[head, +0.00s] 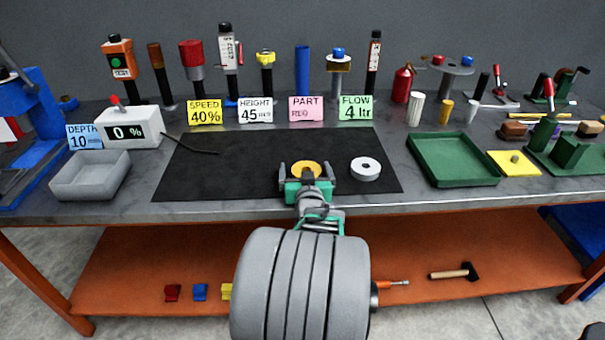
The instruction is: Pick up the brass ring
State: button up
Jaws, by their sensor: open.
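The brass ring (307,168) is a yellow-gold disc near the front middle of the black mat (240,165). My gripper (308,172) is open, with its dark fingers to the left and right of the ring in the picture. The gripper body and wrist hide the ring's near side. I cannot tell how high the fingers are above the mat or whether they touch the ring.
A white ring (365,168) lies close to the right of my gripper. A green tray (450,165) stands further right, and a grey tray (90,176) at the left. Tools and sign cards line the back. The mat's left part is mostly clear.

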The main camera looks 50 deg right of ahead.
jog(key=shift+s+d, duration=0.15)
jog(key=shift+s, duration=0.05)
jog(key=c, duration=2)
jog(key=shift+r, duration=0.15)
jog(key=shift+c, duration=0.7)
